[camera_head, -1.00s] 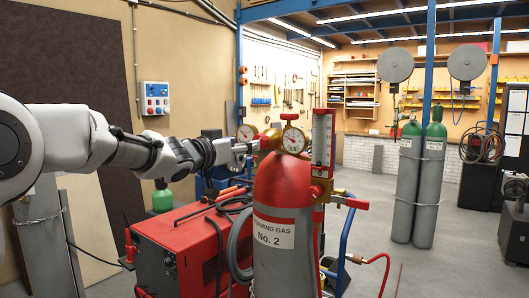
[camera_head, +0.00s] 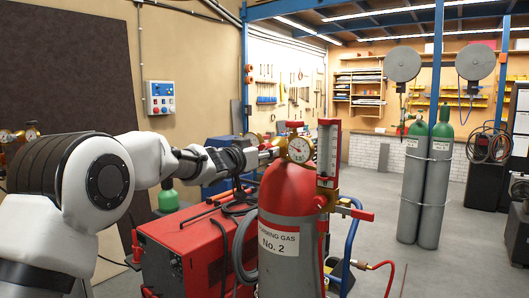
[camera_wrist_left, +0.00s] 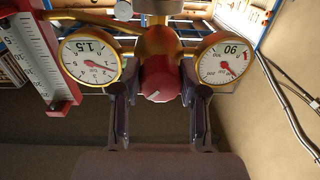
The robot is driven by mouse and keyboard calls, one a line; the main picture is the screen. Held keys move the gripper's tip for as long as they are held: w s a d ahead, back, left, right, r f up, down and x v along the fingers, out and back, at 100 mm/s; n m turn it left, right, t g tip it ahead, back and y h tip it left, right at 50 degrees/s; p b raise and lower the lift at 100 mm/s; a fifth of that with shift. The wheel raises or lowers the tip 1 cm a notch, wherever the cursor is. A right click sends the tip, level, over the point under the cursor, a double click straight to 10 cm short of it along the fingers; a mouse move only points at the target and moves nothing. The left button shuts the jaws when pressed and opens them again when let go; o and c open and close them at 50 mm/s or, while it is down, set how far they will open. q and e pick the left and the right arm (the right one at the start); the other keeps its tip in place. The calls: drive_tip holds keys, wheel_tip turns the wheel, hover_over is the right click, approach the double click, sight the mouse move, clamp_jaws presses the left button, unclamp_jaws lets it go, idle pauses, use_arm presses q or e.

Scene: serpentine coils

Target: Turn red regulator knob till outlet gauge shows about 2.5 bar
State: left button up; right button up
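The red regulator knob (camera_wrist_left: 160,78), with a pale mark, faces me in the centre of the left wrist view. My left gripper (camera_wrist_left: 161,85) has one finger on each side of it; contact is hard to make out. In the head view this gripper (camera_head: 266,154) is at the brass regulator above the red-topped cylinder (camera_head: 288,190). The gauge beside the flow tube (camera_wrist_left: 90,60) appears upside down; its red needle points right, and its figure looks like 1.5. It also shows in the head view (camera_head: 299,149). The other gauge (camera_wrist_left: 224,63) seems to read 90. My right gripper is out of view.
A flow tube with red frame (camera_head: 328,152) stands close beside the near gauge. A red welding machine (camera_head: 185,250) stands left of the cylinder, and a blue trolley frame (camera_head: 347,245) is at its right. Two grey-green cylinders (camera_head: 425,190) stand farther back across open floor.

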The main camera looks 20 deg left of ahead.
use_arm(q)
drive_tip(key=shift+m, duration=0.4)
drive_tip(key=shift+r+m+b, duration=0.1)
drive_tip(key=shift+m+b, duration=0.4)
drive_tip(key=shift+m, duration=2)
drive_tip(key=o, duration=1.1)
drive_tip(key=shift+o, duration=0.2)
drive_tip(key=v, duration=1.1)
drive_tip(key=shift+s+f, duration=0.2)
drive_tip(key=shift+s, duration=0.15)
drive_tip(key=shift+a, duration=0.1)
